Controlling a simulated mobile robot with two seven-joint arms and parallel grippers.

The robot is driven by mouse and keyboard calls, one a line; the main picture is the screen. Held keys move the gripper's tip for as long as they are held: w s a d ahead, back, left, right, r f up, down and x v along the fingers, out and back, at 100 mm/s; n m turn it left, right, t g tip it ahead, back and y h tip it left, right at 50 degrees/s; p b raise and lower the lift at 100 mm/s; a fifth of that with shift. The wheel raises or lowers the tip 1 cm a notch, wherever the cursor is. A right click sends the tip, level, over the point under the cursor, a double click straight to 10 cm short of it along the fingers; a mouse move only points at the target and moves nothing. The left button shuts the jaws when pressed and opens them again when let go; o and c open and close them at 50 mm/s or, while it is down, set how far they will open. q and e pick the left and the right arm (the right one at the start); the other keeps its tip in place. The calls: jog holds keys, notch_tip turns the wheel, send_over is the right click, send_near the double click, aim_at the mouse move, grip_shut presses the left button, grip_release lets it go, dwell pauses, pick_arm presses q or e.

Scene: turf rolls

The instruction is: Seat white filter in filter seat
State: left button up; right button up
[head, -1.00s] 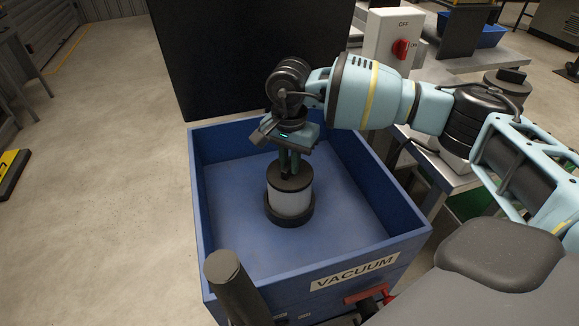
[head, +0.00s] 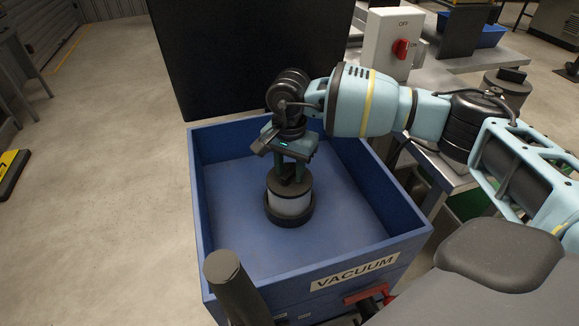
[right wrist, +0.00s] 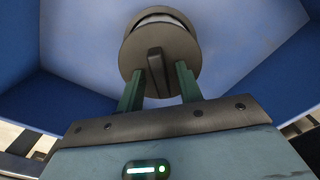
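The white filter (head: 290,204) stands upright in the black ring of the filter seat (head: 290,221), on the floor of the blue vacuum box. Its dark cap (head: 289,186) and part of its white side show above the ring; its lower part is hidden. My right gripper (head: 290,179) is right above the cap, pointing down. In the right wrist view its two fingers (right wrist: 160,70) stand apart on either side of the cap's upright grip tab (right wrist: 154,72), with gaps to it. The filter (right wrist: 160,18) also shows there beyond the cap. My left gripper is not in view.
The blue box (head: 213,240) has walls on all sides and a dark raised lid (head: 250,60) behind. A dark post (head: 236,285) stands at its front left. A switch box with a red knob (head: 401,48) is at the back right. The box floor around the seat is clear.

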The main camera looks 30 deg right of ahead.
notch_tip(320, 180, up, 12)
jog(key=shift+r, duration=0.15)
dwell(0.4)
dwell(0.5)
